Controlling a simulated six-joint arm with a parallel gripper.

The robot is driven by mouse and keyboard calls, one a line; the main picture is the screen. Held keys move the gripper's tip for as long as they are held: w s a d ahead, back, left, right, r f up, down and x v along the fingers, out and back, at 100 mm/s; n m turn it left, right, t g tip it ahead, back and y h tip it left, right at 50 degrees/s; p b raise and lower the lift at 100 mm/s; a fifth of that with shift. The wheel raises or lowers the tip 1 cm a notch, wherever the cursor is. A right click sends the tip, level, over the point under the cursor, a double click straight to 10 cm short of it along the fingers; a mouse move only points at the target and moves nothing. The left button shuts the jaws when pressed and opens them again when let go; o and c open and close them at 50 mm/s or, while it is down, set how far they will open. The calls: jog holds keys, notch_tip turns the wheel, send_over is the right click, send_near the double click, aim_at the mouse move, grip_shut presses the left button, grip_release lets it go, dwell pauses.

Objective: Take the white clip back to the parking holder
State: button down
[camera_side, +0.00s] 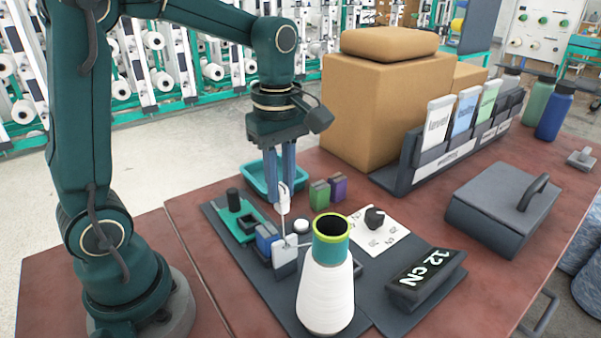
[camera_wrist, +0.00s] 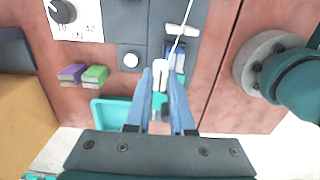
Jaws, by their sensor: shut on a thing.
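The white clip (camera_side: 284,198) is held between the blue-grey fingers of my gripper (camera_side: 280,188), above the dark mat. In the wrist view the clip (camera_wrist: 160,72) stands between the two fingertips (camera_wrist: 160,88). A thin white thread (camera_wrist: 182,28) runs from the clip area. In the side view it hangs toward a grey block (camera_side: 285,256). Beside that block are a blue block (camera_side: 266,238) and a green plate (camera_side: 228,222) with a black knob and a dark square frame. I cannot tell which of these is the parking holder.
A white yarn cone (camera_side: 326,295) stands in front. A teal tray (camera_side: 262,190), green block (camera_side: 319,195), purple block (camera_side: 338,187), dial plate (camera_side: 378,232) and "12 CN" display (camera_side: 425,278) are nearby. A cardboard box (camera_side: 375,110) stands behind.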

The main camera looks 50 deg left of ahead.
jog(key=d, duration=0.7)
jog(key=shift+d, duration=0.4)
jog(key=shift+w, duration=0.1)
jog(key=w, duration=0.4)
jog(key=shift+d, duration=0.35)
jog(key=shift+w, duration=0.1)
jog(key=shift+w+d, duration=0.9)
jog(key=shift+d, duration=0.1)
